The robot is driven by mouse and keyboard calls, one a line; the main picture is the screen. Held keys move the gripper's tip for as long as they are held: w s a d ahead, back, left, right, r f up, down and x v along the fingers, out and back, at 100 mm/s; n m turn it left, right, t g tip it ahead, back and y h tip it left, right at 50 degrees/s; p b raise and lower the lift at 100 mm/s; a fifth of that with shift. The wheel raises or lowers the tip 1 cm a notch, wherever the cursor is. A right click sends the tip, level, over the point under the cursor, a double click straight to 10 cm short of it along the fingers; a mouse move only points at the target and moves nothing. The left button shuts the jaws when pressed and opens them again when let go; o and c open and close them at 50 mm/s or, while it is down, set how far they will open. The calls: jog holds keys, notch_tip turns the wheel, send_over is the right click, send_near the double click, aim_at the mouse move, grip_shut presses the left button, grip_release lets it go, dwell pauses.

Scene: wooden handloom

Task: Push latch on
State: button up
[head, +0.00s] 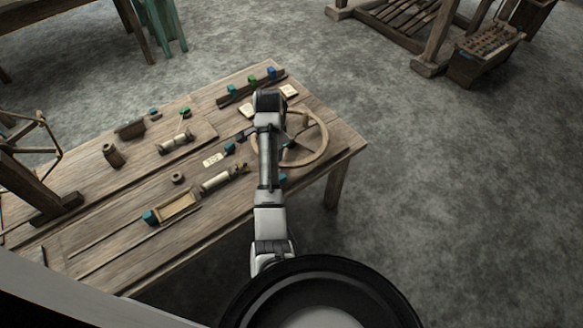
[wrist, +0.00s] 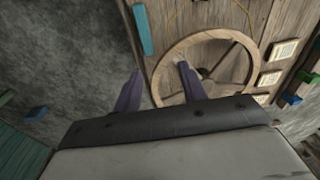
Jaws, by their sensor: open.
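No part is plainly recognisable as the latch. In the head view a dark rail (head: 250,88) at the table's far edge carries small teal, green (head: 252,80) and blue (head: 272,73) blocks; any of them could be a latch part, but I cannot tell. A wooden spoked wheel (head: 318,150) lies at the table's right end, partly hidden by my arm. Whether a finger touches the wheel is unclear.
Pale cards (head: 289,91) lie near the wheel. A teal strip (wrist: 143,30) sits at the table edge.

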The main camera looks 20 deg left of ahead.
jog(key=shift+g, duration=0.5)
jog(key=f+b, duration=0.1)
jog(key=f, duration=0.3)
jog(key=d+f+b, duration=0.1)
jog(key=f, duration=0.4)
jog(key=s+f+b, duration=0.1)
jog(key=f, duration=0.4)
jog(key=shift+d+f, duration=0.2)
jog(key=shift+f, duration=0.05)
grip_shut()
